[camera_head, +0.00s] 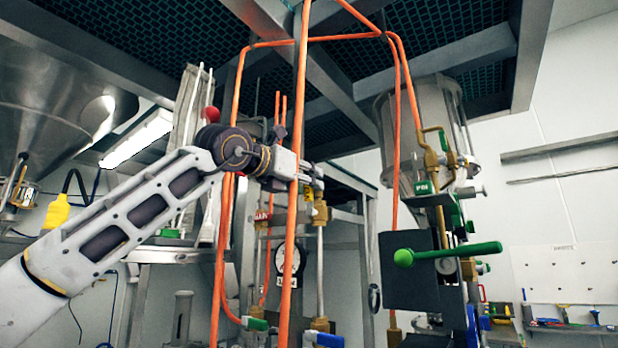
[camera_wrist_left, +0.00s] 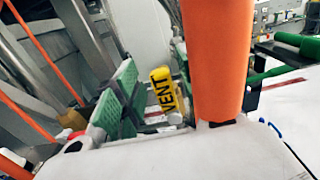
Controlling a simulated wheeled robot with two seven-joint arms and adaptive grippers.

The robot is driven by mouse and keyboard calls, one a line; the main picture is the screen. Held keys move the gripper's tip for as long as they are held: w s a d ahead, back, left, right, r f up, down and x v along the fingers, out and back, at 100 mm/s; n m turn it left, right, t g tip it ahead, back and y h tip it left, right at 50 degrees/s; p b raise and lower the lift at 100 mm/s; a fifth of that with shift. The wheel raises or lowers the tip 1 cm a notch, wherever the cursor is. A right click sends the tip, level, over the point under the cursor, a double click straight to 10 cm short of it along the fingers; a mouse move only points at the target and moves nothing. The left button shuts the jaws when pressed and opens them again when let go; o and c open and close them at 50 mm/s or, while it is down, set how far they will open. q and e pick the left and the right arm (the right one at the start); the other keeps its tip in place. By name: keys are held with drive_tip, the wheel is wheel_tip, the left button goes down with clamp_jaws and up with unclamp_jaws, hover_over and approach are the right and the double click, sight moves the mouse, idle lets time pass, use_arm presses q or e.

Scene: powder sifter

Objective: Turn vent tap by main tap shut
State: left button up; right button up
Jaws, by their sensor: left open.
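The vent tap shows in the left wrist view by its yellow label (camera_wrist_left: 163,90) reading VENT, with a pale round end below it. In the head view a yellow-marked brass fitting (camera_head: 320,212) sits on a vertical pipe just below my left gripper (camera_head: 308,178). The left gripper is open, partly hidden behind an orange pipe. Its green ribbed pads also show in the left wrist view (camera_wrist_left: 150,82), with the VENT label between or just beyond them; contact cannot be told. A red label (camera_head: 262,214) is left of the fitting; its text is unreadable. My right gripper is not in view.
An orange pipe (camera_head: 293,235) runs close in front of the left gripper and also crosses the left wrist view (camera_wrist_left: 217,60). More orange pipes (camera_head: 225,250) stand left. A green-handled lever (camera_head: 445,254) and dark box (camera_head: 408,285) are right. A round gauge (camera_head: 285,260) is below.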

use_arm(q)
drive_tip(key=shift+p+x, duration=0.4)
drive_tip(key=shift+x, duration=0.45)
clamp_jaws()
